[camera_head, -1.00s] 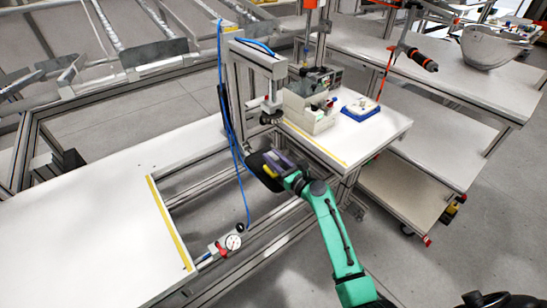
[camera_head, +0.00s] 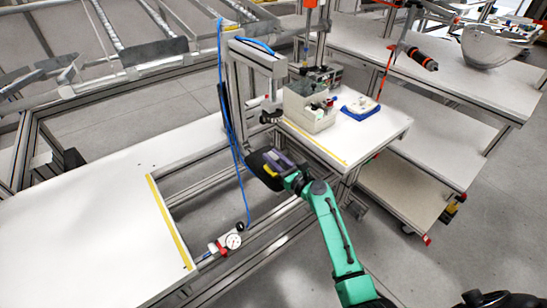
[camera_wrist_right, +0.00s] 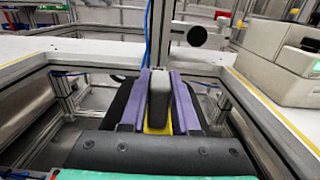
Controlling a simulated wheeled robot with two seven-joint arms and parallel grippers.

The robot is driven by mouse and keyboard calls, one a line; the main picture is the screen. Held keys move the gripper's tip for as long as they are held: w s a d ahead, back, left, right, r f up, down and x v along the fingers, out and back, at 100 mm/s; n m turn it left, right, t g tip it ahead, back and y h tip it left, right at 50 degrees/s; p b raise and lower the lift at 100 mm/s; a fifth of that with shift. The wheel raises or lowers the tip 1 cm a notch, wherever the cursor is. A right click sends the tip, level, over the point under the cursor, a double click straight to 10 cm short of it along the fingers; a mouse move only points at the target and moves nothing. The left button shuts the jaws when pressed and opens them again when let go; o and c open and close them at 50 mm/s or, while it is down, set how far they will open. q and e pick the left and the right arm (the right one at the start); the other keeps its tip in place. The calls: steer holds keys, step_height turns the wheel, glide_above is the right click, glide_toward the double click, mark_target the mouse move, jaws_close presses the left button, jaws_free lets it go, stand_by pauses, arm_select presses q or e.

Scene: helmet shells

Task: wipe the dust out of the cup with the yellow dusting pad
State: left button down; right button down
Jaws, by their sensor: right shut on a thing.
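My right gripper (camera_head: 262,166), on the green arm, is shut on the dusting pad. In the right wrist view the purple-lined fingers (camera_wrist_right: 158,85) clasp the pad's grey block, and yellow of the dusting pad (camera_wrist_right: 152,129) shows below it. A bit of yellow also shows in the head view (camera_head: 271,173). The cup (camera_head: 269,117) appears to be the dark round piece under the stand's overhanging arm; it shows as a black disc (camera_wrist_right: 193,37) in the wrist view. The gripper is below it and apart from it. Dust cannot be made out. My left gripper is out of view.
A metal stand (camera_head: 232,90) with a hanging blue hose (camera_head: 234,140) rises close behind the gripper. A white table (camera_head: 80,225) lies left, with a dial gauge (camera_head: 233,241) near its edge. Another table with a grey box (camera_head: 308,107) stands right. The frame gap below is open.

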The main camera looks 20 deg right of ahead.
steer(key=shift+s, duration=0.1)
steer(key=shift+p+v, duration=0.35)
steer(key=shift+v, duration=0.5)
steer(key=shift+w, duration=0.25)
steer(key=shift+b+x, duration=0.35)
steer(key=shift+x, duration=1.15)
steer(key=shift+a, duration=0.1)
steer(key=shift+s, duration=0.1)
